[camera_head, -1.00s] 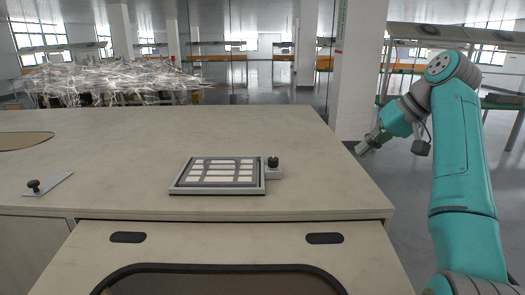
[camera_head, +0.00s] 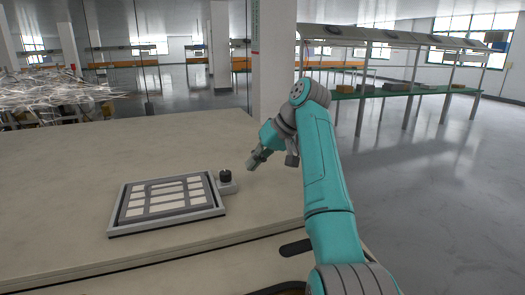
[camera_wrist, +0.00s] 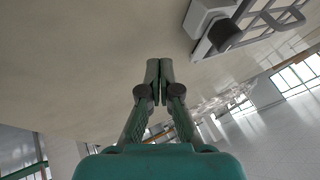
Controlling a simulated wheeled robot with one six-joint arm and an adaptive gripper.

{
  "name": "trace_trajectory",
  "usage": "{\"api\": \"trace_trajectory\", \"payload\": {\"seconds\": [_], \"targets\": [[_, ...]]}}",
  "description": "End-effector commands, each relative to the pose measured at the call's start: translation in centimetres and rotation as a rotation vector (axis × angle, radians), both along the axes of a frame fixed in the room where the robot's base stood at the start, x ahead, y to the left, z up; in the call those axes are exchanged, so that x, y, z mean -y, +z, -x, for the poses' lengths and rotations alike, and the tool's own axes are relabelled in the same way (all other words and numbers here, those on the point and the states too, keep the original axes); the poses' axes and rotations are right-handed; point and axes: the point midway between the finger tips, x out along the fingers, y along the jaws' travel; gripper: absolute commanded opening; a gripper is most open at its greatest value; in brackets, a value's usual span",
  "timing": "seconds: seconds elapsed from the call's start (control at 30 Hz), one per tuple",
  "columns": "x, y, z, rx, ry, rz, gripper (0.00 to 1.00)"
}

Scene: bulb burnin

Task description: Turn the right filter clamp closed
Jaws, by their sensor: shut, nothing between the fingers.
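The right filter clamp is a dark knob (camera_head: 225,176) on a small grey block at the right side of the filter frame (camera_head: 216,212). In the wrist view the clamp knob (camera_wrist: 223,34) shows at the upper right, beside the frame. The frame holds a grid of pale panels and lies flat on the table. My gripper (camera_head: 251,167) is shut and empty, apart from the knob and to its right in the head view. In the wrist view my gripper's fingertips (camera_wrist: 159,66) are together, with the clamp up and to their right.
The beige table top (camera_head: 60,175) is clear around the frame. Its right edge runs close beside my arm. A tangled pile of clear material (camera_head: 55,92) stands behind at the left. Shelving (camera_head: 385,90) with boxes stands at the back right, across open floor.

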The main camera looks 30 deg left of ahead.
Motion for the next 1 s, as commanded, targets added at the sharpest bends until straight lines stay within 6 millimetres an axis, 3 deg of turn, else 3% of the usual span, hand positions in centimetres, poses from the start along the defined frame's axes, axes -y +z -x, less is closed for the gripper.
{"api": "trace_trajectory", "payload": {"seconds": [0.1, 0.4, 1.0], "targets": [[-1.3, -1.7, 0.4, 0.0, 0.001, 0.001, 0.0], [-3.4, -1.4, 3.0, 0.0, 0.001, 0.001, 0.0], [-3.6, -1.3, 2.9, 0.001, -0.005, 0.001, 0.0]]}}
